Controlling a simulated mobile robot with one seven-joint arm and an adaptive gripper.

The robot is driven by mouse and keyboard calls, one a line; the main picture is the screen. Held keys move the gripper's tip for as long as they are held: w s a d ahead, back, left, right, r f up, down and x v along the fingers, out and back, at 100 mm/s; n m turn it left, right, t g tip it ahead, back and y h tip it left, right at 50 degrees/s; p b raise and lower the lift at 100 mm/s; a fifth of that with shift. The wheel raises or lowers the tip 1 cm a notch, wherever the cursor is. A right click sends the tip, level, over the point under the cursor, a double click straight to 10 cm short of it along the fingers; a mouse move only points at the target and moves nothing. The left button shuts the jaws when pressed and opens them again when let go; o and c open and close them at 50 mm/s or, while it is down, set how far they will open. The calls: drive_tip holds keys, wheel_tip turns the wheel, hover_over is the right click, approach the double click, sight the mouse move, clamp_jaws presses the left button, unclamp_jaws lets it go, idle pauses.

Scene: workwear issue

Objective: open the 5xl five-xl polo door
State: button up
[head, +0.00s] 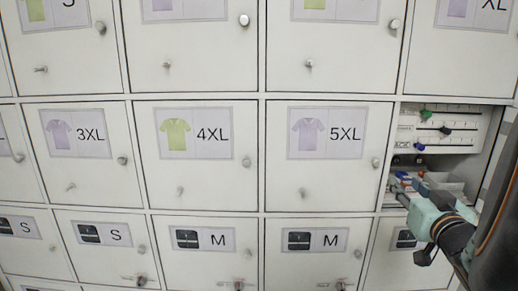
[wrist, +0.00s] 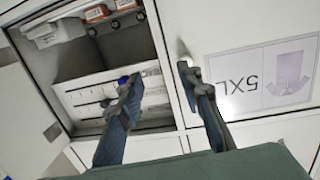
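The 5XL polo door (head: 282,177) is a white locker door, shut, with a label (head: 326,132) showing a pale purple polo. Its round knob (head: 375,162) is near the right edge, and a small lock (head: 302,191) is lower left. In the wrist view the door (wrist: 228,30) is on the right, its label upside down. My gripper (head: 404,190) is just right of and below the knob. In the wrist view my gripper (wrist: 160,76) is open, one finger before the door's edge, the other before an open compartment. A pale blurred shape by the right fingertip may be the knob; contact is unclear.
My arm fills the lower right.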

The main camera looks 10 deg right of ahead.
sight(378, 164)
drive_tip(key=shift+n+t+y, duration=0.5)
drive_tip(key=shift+y, duration=0.1)
drive_tip(key=w, duration=0.3)
drive_tip(key=w+r, duration=0.1)
drive_tip(key=w, duration=0.2)
drive_tip(key=w+a, duration=0.1)
drive_tip(key=w, duration=0.3)
drive_tip(key=shift+r, duration=0.15)
drive_tip(key=shift+s, duration=0.1)
drive_tip(key=shift+c, duration=0.5)
clamp_jaws()
